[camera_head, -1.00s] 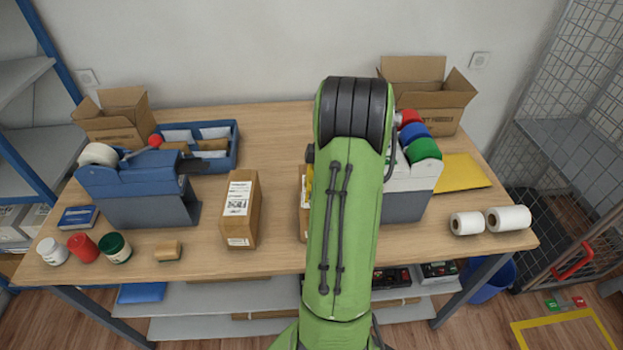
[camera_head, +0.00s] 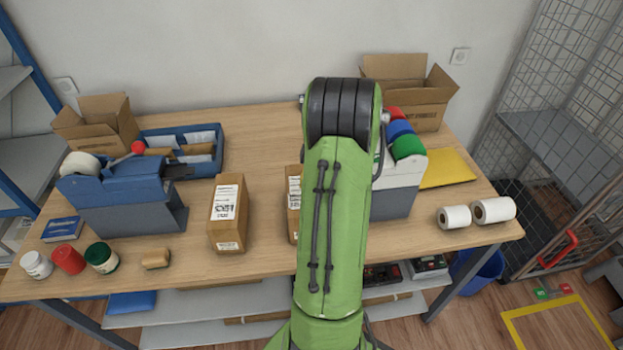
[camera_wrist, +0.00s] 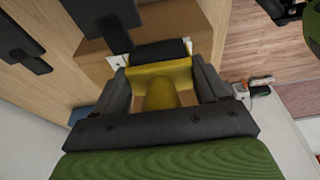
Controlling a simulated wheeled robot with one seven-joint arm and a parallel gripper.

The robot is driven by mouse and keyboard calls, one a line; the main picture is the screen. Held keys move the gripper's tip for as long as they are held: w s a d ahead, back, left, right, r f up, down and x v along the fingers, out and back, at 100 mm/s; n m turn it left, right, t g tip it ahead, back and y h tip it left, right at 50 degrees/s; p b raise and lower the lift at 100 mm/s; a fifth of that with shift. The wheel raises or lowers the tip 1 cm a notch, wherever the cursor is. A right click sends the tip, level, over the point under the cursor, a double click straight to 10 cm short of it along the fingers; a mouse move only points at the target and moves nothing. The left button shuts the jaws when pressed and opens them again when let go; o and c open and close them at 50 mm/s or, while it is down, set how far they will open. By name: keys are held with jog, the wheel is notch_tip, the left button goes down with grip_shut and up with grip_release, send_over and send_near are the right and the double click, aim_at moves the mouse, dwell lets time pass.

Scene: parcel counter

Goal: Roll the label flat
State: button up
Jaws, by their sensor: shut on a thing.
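My gripper (camera_wrist: 160,77) is shut on a yellow-handled roller (camera_wrist: 165,92) with a black cylinder at its front. The cylinder is at a brown cardboard parcel (camera_wrist: 97,58) in the wrist view; I cannot tell whether it presses on it. A pale sliver beside the cylinder may be the label, mostly hidden. In the head view, a parcel with a white label (camera_head: 294,190) is partly hidden behind my arm, and my gripper is hidden there too. Another labelled parcel (camera_head: 228,230) stands to its left, its label face up.
A blue tape dispenser (camera_head: 130,200), small jars (camera_head: 68,259) and a tan block (camera_head: 156,258) are at the left. A grey-white dispenser with coloured rolls (camera_head: 402,178), a yellow envelope (camera_head: 447,168) and white rolls (camera_head: 492,210) are at the right. Open cartons (camera_head: 100,128) stand behind.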

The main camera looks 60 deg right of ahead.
jog(key=shift+r, duration=0.35)
jog(key=shift+s+a+f+b, duration=0.15)
jog(key=shift+s+a+b, duration=0.25)
jog(key=shift+a+b, duration=0.05)
jog(key=shift+s+a+b, duration=0.6)
jog(key=shift+a+b, duration=0.05)
jog(key=shift+a, duration=0.15)
jog(key=shift+f+b, duration=0.25)
jog(key=shift+b, duration=0.1)
jog(key=shift+w+a, duration=0.55)
jog(key=shift+w, duration=0.1)
jog(key=shift+w+a, duration=0.6)
jog(key=shift+w, duration=0.1)
